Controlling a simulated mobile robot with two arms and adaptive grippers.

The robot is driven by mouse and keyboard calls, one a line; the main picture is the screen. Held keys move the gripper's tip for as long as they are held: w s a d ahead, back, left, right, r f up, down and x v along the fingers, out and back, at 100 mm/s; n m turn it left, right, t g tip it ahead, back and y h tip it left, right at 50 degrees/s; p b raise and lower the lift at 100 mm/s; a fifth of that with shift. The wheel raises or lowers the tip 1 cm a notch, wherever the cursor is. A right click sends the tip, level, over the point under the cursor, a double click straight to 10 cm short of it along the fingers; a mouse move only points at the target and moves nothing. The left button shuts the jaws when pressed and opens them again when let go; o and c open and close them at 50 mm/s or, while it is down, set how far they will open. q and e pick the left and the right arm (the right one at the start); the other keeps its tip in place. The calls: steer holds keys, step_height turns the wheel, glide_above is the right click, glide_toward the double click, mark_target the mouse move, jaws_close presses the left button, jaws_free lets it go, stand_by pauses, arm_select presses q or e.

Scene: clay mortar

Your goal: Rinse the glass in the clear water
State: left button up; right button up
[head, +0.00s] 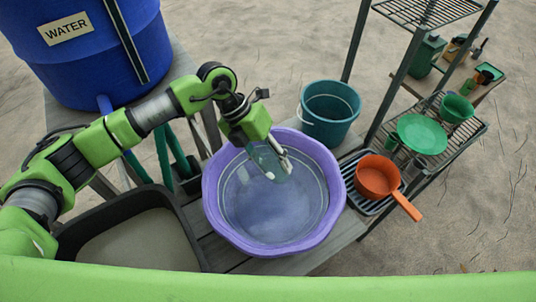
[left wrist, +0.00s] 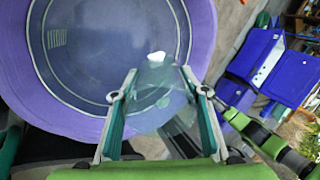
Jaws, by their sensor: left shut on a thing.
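My left gripper (head: 270,152) is shut on the clear glass (head: 266,163), which hangs tilted over the far part of the purple basin (head: 212,205). The basin holds clear, bluish water (head: 275,208). In the left wrist view, the see-through glass (left wrist: 160,92) sits between the two fingers of my left gripper (left wrist: 163,88), in front of the purple basin (left wrist: 203,35). I cannot tell whether the lower end of the glass touches the water. My right gripper is not in view.
A black tub (head: 60,243) with murky liquid stands left of the basin. A teal bucket (head: 325,125) stands behind right. An orange pan (head: 376,178) lies on a rack at right, near shelves with a green plate (head: 422,134). A blue water barrel (head: 90,75) stands back left.

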arm_select(q)
steer(key=f, duration=0.1)
steer(key=f+b, duration=0.2)
steer(key=shift+s+d+f, duration=0.25)
steer(key=shift+s, duration=0.05)
step_height(320, 180, down, 13)
steer(key=b, duration=0.8)
steer(key=shift+w+a+r, duration=0.1)
steer(key=shift+w, duration=0.05)
steer(key=shift+f+b, duration=0.7)
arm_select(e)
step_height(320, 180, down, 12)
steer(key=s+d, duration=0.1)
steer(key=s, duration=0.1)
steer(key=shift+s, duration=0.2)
arm_select(q)
steer(key=shift+f, duration=0.25)
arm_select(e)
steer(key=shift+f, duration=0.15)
arm_select(q)
steer(key=shift+f+b, duration=0.35)
steer(key=shift+b, duration=0.15)
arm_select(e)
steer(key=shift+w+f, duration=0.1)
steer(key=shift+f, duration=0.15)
arm_select(q)
steer(key=shift+r, duration=0.2)
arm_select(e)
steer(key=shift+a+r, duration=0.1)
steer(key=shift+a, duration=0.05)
